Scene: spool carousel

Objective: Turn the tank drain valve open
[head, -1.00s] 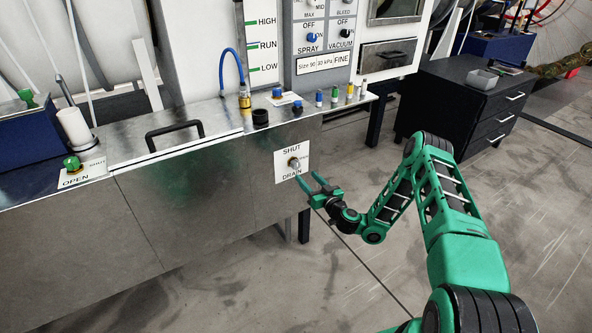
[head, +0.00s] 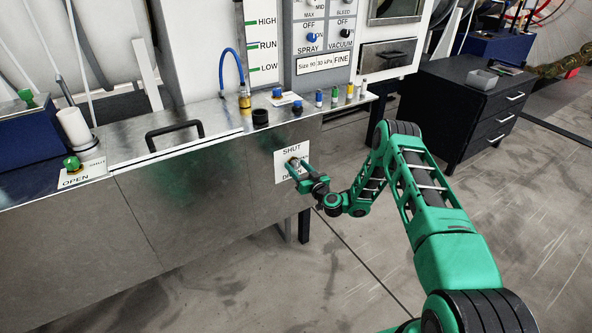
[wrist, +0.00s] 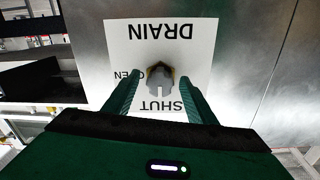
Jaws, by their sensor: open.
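The drain valve knob (wrist: 160,77) is a grey and yellowish knob in the middle of a white plate (wrist: 118,50) marked DRAIN, SHUT and OPEN. The wrist view shows the plate upside down. In the head view the plate (head: 283,167) is on the tank's front face, and my gripper partly covers it and the knob. My gripper (head: 296,170) is at the plate, and its fingers are open, one on each side of the knob in the wrist view (wrist: 163,82). A gap shows between each finger and the knob. I cannot tell which way the knob points.
The steel tank (head: 190,200) has a black lid handle (head: 174,135) and several small coloured valves along its top edge. A green knob (head: 72,163) with its own OPEN and SHUT label is at the left. A black drawer cabinet (head: 462,105) stands right. The floor in front is clear.

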